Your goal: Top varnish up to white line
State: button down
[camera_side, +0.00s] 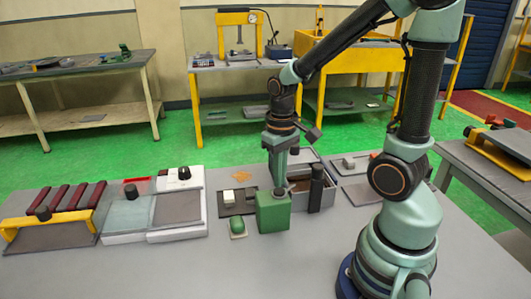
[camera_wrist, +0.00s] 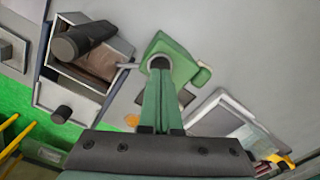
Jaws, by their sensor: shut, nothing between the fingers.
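A green can (camera_side: 272,212) stands upright on the grey bench. It also shows in the wrist view (camera_wrist: 185,62), with a dark round opening at its top. My gripper (camera_side: 278,187) points down over the can, fingers together; in the wrist view the green fingertips (camera_wrist: 160,76) meet at the opening. Whether they touch it I cannot tell. An open grey tank (camera_side: 328,193) with a brown inside stands just right of the can; it also shows in the wrist view (camera_wrist: 62,75). A black cylinder (camera_side: 316,188) stands at its near side. I cannot make out a white line or a varnish level.
A dark plate with a white block (camera_side: 229,195) and a small green-topped piece (camera_side: 238,228) lie left of the can. White-framed trays (camera_side: 177,232) and a yellow rack (camera_side: 15,222) stand farther left. A grey tray (camera_side: 362,192) lies right of the tank. The bench front is clear.

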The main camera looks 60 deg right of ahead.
jog(key=shift+f, duration=0.1)
jog(key=shift+f, duration=0.85)
dwell(0.6)
jog(key=shift+r, duration=3.55)
jog(key=a+r+n+t, duration=0.3)
jog(key=a+r+t, duration=0.2)
jog(key=a+r, duration=0.1)
jog(key=shift+w+a+r+t, duration=0.2)
jog(key=shift+a+r+t, duration=0.1)
jog(key=shift+r, duration=0.3)
